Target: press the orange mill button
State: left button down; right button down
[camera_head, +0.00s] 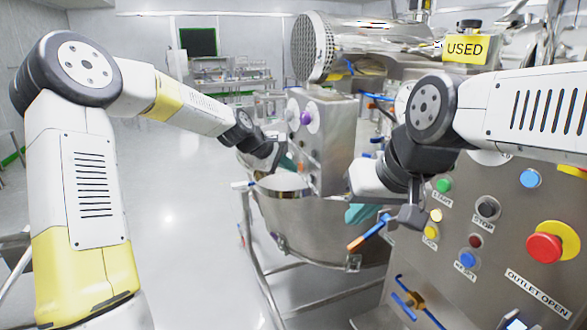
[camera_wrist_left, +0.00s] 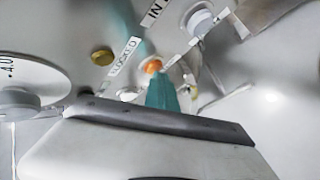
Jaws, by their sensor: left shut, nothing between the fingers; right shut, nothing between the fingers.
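The orange button (camera_wrist_left: 152,65) shows in the left wrist view on a pale panel, beside a label that seems to read "BLOCKED". The teal fingertips of my left gripper (camera_wrist_left: 162,92) are shut and empty, and in that view their tips lie just below the button. I cannot tell whether they touch it. In the head view my left gripper (camera_head: 286,163) is at the left edge of the steel control box (camera_head: 328,140); the orange button is not clear there. My right gripper (camera_head: 362,213), teal-tipped, is shut and empty in front of the steel vessel.
A yellow-brown button (camera_wrist_left: 102,56) and a white round knob (camera_wrist_left: 198,18) flank the orange button. A steel vessel (camera_head: 315,230) stands below the box. At right, a panel carries a red stop knob (camera_head: 545,246) and several buttons. The floor at left is clear.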

dwell(0.3)
pick_arm(q)
jog(key=shift+s+a, duration=0.35)
jog(key=shift+a, duration=0.45)
jog(key=shift+a, duration=0.1)
jog(key=a, duration=0.1)
jog(key=s+a, duration=0.1)
jog(key=a, duration=0.2)
jog(key=shift+s+a, duration=0.25)
jog(key=shift+a, duration=0.05)
jog(key=s+a+r+m+y, duration=0.1)
jog(key=s+a+r+m, duration=0.1)
jog(key=s, duration=0.9)
jog(key=s+a+r+m+y, duration=0.2)
jog(key=s+a+m, duration=0.3)
jog(key=s, duration=0.7)
jog(key=s+a+r+m+y, duration=0.2)
jog(key=s+a+r+m, duration=0.1)
jog(key=s, duration=0.8)
jog(key=shift+s+a+r+m, duration=0.3)
jog(key=shift+a+m, duration=0.3)
jog(key=shift+a, duration=0.6)
